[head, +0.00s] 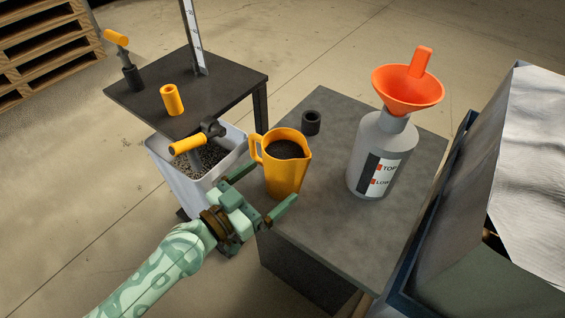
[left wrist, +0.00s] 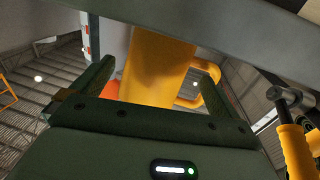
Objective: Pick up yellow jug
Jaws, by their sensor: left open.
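The yellow jug (head: 286,172) stands upright near the left edge of the grey table (head: 330,228), filled with dark material. Its handle (head: 258,150) points left. My left gripper (head: 268,192) is open, with one finger on each side of the jug's lower body in the head view. In the left wrist view the jug (left wrist: 155,68) rises between the two spread fingers, with its handle at the right. I cannot tell whether either finger touches it. My right gripper is not in view.
A grey bottle (head: 380,150) with an orange funnel (head: 408,90) stands right of the jug. A black ring (head: 311,122) sits behind it. A dark side table (head: 225,82) holds a yellow cylinder (head: 171,99), above a white bin (head: 195,190) of granules.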

